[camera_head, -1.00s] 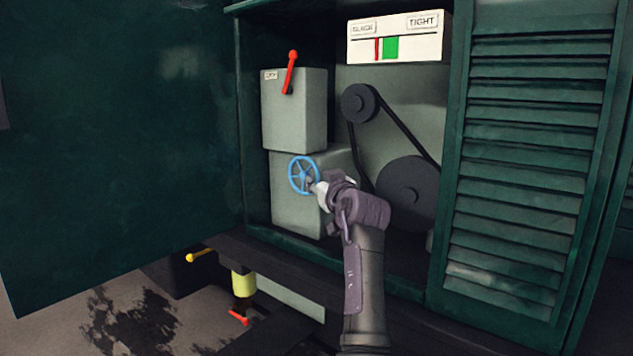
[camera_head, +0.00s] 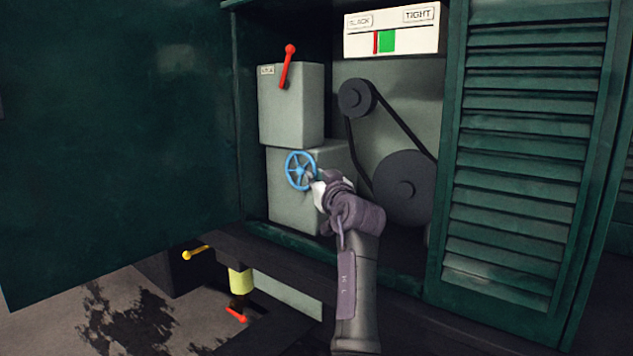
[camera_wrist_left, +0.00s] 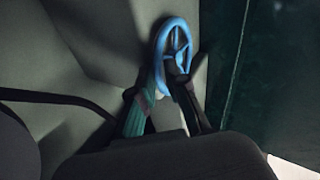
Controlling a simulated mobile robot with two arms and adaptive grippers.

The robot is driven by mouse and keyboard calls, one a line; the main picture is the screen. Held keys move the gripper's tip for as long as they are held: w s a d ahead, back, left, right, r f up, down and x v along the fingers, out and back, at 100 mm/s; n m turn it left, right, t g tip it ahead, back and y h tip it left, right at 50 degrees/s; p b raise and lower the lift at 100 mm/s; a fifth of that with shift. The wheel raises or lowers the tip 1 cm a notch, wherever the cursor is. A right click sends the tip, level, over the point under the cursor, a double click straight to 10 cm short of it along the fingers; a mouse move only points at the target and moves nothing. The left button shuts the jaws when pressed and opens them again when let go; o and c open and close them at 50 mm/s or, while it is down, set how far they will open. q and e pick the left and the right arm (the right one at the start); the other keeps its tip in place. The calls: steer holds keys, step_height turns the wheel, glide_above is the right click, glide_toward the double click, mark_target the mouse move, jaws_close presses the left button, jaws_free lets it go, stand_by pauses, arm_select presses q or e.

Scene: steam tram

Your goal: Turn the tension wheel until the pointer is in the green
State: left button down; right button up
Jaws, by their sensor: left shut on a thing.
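The blue spoked tension wheel (camera_head: 289,160) is on the front of the lower grey box in the open cabinet. My left gripper (camera_head: 312,181) is shut on the wheel, at the right side of its rim. The wheel also shows in the left wrist view (camera_wrist_left: 160,42), at the tips of the gripper's fingers (camera_wrist_left: 163,92). The white gauge (camera_head: 424,42) above reads SLACK at left and TIGHT at right. Its red pointer (camera_head: 376,42) stands at the left edge of the green band (camera_head: 387,41), just outside it or touching it. My right gripper is not in view.
A red lever (camera_head: 286,67) is on the upper grey box (camera_head: 291,115) above the wheel. A belt runs over two dark pulleys (camera_head: 404,188) at right. A louvred door (camera_head: 513,170) and a plain green door (camera_head: 115,120) flank the opening. A yellow lever (camera_head: 197,253) sits below.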

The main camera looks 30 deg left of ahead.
arm_select(q)
steer(key=shift+d, duration=0.1)
steer(key=c, duration=1.2)
jaws_free()
steer(key=shift+w, duration=0.15)
steer(key=shift+c, duration=0.2)
step_height(320, 180, up, 10)
steer(key=shift+f, duration=0.1)
